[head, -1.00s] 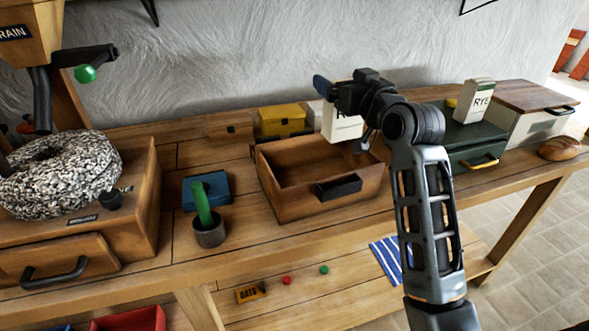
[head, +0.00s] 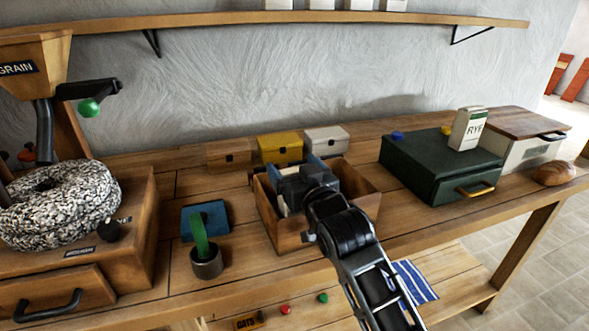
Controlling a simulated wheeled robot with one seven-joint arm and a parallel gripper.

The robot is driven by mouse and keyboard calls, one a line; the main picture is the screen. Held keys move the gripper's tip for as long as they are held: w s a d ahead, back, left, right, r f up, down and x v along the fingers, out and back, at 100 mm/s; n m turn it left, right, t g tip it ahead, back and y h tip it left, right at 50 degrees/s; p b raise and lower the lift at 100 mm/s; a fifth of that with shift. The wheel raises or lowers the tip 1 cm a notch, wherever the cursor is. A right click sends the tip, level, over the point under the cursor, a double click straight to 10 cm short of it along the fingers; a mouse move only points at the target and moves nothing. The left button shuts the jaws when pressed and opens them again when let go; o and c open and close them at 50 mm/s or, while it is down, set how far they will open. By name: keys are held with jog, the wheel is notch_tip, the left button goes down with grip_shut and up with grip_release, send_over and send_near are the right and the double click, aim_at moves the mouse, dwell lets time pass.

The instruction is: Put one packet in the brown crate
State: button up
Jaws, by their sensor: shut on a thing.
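The brown crate (head: 366,193) is an open wooden box on the bench, with my gripper (head: 296,188) reaching down inside its opening. My gripper is shut on a white packet (head: 283,208), of which only a pale sliver shows beside the dark fingers. The rest of the packet is hidden by my gripper and arm, so I cannot tell whether it touches the crate floor. Another white packet, marked RYE (head: 467,129), stands upright on the green box at the right.
Yellow (head: 279,147) and white (head: 326,140) boxes stand behind the crate. The green box (head: 441,165) stands to its right. A blue box (head: 205,219) and a cup with a green stick (head: 206,263) are to its left. A shelf (head: 300,17) runs above.

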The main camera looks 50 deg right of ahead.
jog(key=shift+f, duration=0.15)
jog(key=shift+f+b, duration=0.35)
jog(key=shift+f, duration=0.2)
jog(key=o, duration=1.5)
jog(key=shift+o, duration=0.2)
jog(key=shift+r, duration=0.1)
